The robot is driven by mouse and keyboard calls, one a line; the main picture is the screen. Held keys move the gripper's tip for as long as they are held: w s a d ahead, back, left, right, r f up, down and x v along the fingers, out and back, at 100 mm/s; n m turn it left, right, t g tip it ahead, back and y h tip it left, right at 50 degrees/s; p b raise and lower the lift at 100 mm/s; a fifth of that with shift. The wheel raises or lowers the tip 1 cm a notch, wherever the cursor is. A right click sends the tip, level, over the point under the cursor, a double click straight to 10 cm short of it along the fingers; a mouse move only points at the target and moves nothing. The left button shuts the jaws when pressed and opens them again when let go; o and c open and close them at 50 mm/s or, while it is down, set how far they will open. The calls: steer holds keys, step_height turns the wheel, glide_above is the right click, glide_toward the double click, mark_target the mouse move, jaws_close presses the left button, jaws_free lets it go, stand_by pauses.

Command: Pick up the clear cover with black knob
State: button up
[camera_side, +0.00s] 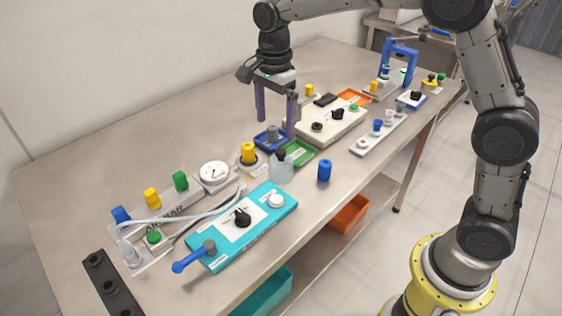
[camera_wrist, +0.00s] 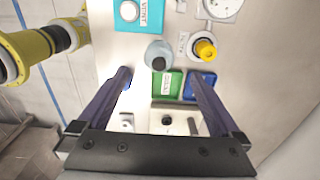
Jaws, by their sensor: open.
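The clear cover (camera_side: 280,172) with a black knob on top stands upright on the table, left of the green tray. In the wrist view the clear cover (camera_wrist: 156,46) is near the top middle, with its dark knob facing the camera. My gripper (camera_side: 276,122) is open and empty, fingers pointing down. It hangs above and behind the cover, over the blue and green trays. In the wrist view my gripper (camera_wrist: 158,74) has its fingertips spread apart, and the cover appears just beyond the gap between them.
A green tray (camera_side: 304,158), a yellow knob (camera_side: 249,152) and a blue cylinder (camera_side: 324,170) stand close to the cover. A teal panel (camera_side: 207,259) lies in front on the left. A beige control box (camera_side: 345,128) stands behind.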

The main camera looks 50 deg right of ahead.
mark_target(278, 152)
step_height(278, 152, down, 8)
steer(key=shift+r, duration=0.15)
steer(key=shift+d+f, duration=0.25)
steer(key=shift+f, duration=1.15)
steer(key=shift+d+f, duration=0.2)
steer(key=shift+f, duration=1.15)
steer(key=c, duration=1.2)
steer(key=shift+r, duration=0.15)
